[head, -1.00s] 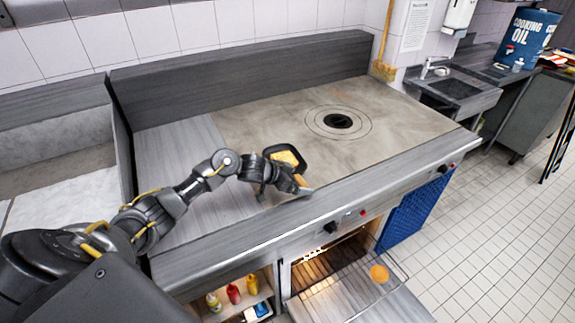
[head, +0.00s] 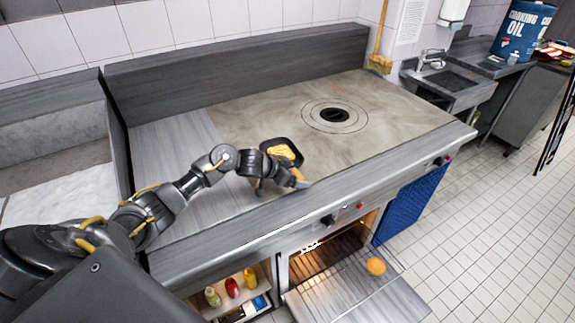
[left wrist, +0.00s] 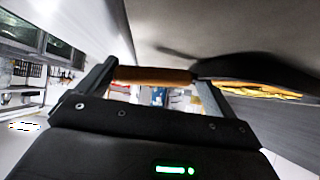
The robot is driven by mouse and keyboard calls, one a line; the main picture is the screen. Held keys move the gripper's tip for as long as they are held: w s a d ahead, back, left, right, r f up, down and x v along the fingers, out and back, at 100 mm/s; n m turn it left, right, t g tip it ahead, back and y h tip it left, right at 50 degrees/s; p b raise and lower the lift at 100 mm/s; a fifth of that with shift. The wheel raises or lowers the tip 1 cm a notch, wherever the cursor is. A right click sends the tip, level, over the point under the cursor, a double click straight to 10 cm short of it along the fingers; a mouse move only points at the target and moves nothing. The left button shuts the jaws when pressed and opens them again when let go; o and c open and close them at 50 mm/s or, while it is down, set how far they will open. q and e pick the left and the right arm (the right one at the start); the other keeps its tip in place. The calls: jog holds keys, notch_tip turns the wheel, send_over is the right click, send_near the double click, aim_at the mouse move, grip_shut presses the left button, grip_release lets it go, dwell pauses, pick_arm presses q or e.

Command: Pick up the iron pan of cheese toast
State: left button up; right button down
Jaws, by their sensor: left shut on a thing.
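The iron pan (head: 297,147) is small and black, with yellow cheese toast (head: 281,151) in it. It is at the front part of the griddle top, just beyond my left gripper (head: 291,182). In the left wrist view the pan's brown wooden handle (left wrist: 152,76) lies across between the two fingers, which are shut on it. The dark pan body (left wrist: 262,72) and the toast (left wrist: 262,90) show at the right there. I cannot tell whether the pan touches the griddle or hangs just above it. My right gripper is out of view.
The griddle (head: 260,110) is otherwise bare, with a round burner ring (head: 333,115) behind the pan. Below, an open oven door (head: 345,290) juts out with a round orange item (head: 376,266) on it. Bottles (head: 232,287) stand on a low shelf. A sink (head: 450,80) is at the right.

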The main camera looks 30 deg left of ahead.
pick_arm(q)
jog(key=shift+w+r, duration=0.1)
jog(key=shift+r, duration=0.15)
